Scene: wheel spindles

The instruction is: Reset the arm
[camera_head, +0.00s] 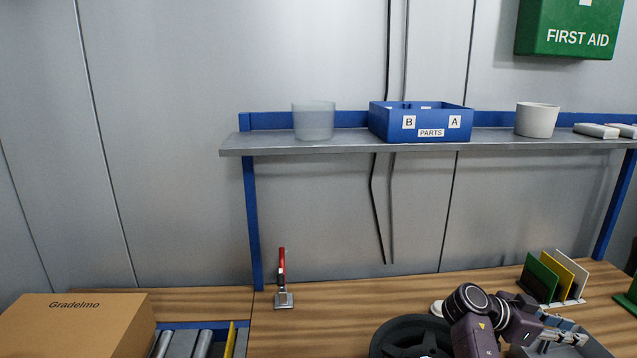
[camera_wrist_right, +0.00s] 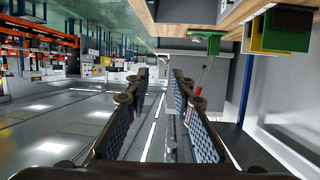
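My right arm (camera_head: 478,312), dark purple, comes up from the bottom edge of the head view, right of centre, and bends to the right. My right gripper (camera_head: 560,337) is at its end, low at the right, over the worktop area. In the right wrist view the gripper (camera_wrist_right: 161,85) has its two ridged fingers apart with nothing between them. That view looks sideways across the room. My left arm and left gripper do not show.
A dark wheel (camera_head: 405,338) is close left of my right arm. Green, yellow and white plates (camera_head: 541,276) stand behind the gripper. A red-handled tool (camera_head: 282,277) is by the shelf post. A blue parts bin (camera_head: 420,122) is on the shelf. A cardboard box (camera_head: 78,325) is at left.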

